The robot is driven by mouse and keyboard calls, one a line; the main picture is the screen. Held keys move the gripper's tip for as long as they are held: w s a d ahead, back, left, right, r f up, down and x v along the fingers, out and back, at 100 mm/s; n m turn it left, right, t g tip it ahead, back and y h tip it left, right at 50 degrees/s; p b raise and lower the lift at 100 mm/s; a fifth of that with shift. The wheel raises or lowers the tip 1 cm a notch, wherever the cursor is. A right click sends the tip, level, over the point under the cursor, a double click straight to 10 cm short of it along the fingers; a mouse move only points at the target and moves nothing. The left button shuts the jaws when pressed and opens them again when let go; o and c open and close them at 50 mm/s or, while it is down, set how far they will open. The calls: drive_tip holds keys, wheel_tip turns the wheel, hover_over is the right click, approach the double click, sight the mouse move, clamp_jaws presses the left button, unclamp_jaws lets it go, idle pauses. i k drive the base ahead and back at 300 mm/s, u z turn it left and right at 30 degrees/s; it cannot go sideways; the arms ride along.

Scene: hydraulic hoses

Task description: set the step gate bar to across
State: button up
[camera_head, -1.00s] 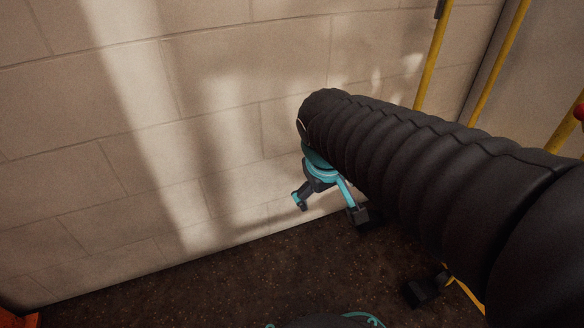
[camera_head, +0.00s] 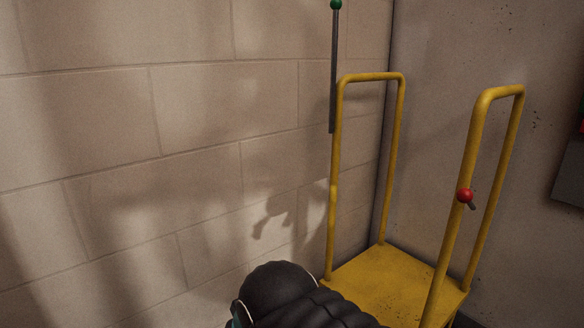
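The step gate bar (camera_head: 333,70) is a thin dark grey rod standing upright beside the left handrail (camera_head: 333,185) of the yellow step. It has a green knob (camera_head: 336,4) at its top, and its lower end meets the rail. The bar does not span the gap between the rails. A red knob (camera_head: 465,196) on a short stub sits on the right handrail (camera_head: 475,150). My gripper's fingers are out of the picture; only my black arm and a sliver of teal show at the bottom edge, in front of and left of the step.
The yellow step platform (camera_head: 385,285) stands in the corner between the block wall (camera_head: 150,180) and a plain grey wall (camera_head: 440,60). A grey box with a red part (camera_head: 571,172) shows at the right edge. The space between the rails looks clear.

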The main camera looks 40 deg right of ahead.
sight(335, 5)
drive_tip(key=k, duration=0.5)
drive_tip(key=z, duration=0.65)
drive_tip(key=i, duration=0.65)
drive_tip(key=u, duration=0.15)
